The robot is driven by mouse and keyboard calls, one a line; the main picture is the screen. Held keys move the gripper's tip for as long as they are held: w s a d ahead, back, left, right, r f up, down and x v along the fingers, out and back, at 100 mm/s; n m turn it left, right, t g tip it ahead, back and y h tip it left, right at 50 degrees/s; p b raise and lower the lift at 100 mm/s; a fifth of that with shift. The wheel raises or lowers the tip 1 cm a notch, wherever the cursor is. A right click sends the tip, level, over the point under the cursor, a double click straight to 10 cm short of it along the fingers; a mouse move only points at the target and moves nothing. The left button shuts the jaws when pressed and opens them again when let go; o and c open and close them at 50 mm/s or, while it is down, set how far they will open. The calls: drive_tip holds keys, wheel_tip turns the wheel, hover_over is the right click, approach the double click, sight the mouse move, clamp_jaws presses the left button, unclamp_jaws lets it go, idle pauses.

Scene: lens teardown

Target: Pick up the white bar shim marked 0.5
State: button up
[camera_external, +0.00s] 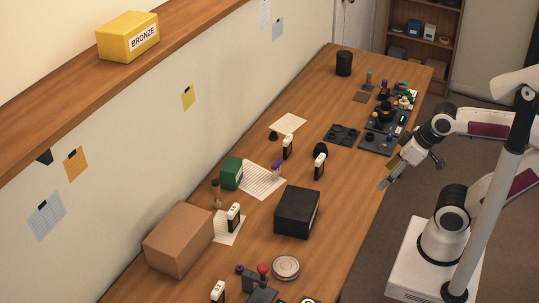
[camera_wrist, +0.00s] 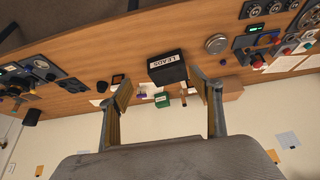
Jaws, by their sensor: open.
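No bar shim marked 0.5 can be made out in either view. Small white-and-black upright pieces stand on the bench in the external view: one (camera_external: 287,148) near the paper, one (camera_external: 319,166) to its right, one (camera_external: 233,217) by the cardboard box, one (camera_external: 218,291) at the front. Their markings are too small to read. My gripper (camera_external: 386,182) hangs at the bench's right edge in the external view, apart from these pieces. In the wrist view my gripper (camera_wrist: 160,80) is open, its two fingers wide apart, with nothing between them.
Dark trays (camera_external: 342,135) and crowded parts lie at the far right. A round disc (camera_external: 286,267) lies near the front.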

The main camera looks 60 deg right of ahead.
drive_tip(key=w+d+t+h, duration=0.1)
drive_tip(key=w+d, duration=0.6)
drive_tip(key=w, duration=0.3)
drive_tip(key=w+d+f+t+h, duration=0.1)
drive_tip(key=w+d+t+h, duration=0.1)
drive_tip(key=w+d, duration=0.55)
drive_tip(key=w+d+t+h, duration=0.1)
drive_tip(key=w+d, duration=0.4)
drive_tip(key=w, duration=0.7)
drive_tip(key=w+d+f+t+y, duration=0.1)
drive_tip(key=w+d+f+t, duration=0.1)
drive_tip(key=w+d+f, duration=0.55)
drive_tip(key=t+y, duration=0.2)
drive_tip(key=y, duration=0.1)
approach(290, 140)
drive_tip(key=x, duration=0.3)
drive_tip(key=shift+d+f, duration=0.2)
drive_tip(key=shift+d, duration=0.2)
drive_tip(key=shift+w, duration=0.1)
drive_tip(key=shift+x, duration=1.1)
drive_tip(key=shift+w+a, duration=0.1)
drive_tip(key=shift+w, duration=0.05)
drive_tip(key=shift+w, duration=0.1)
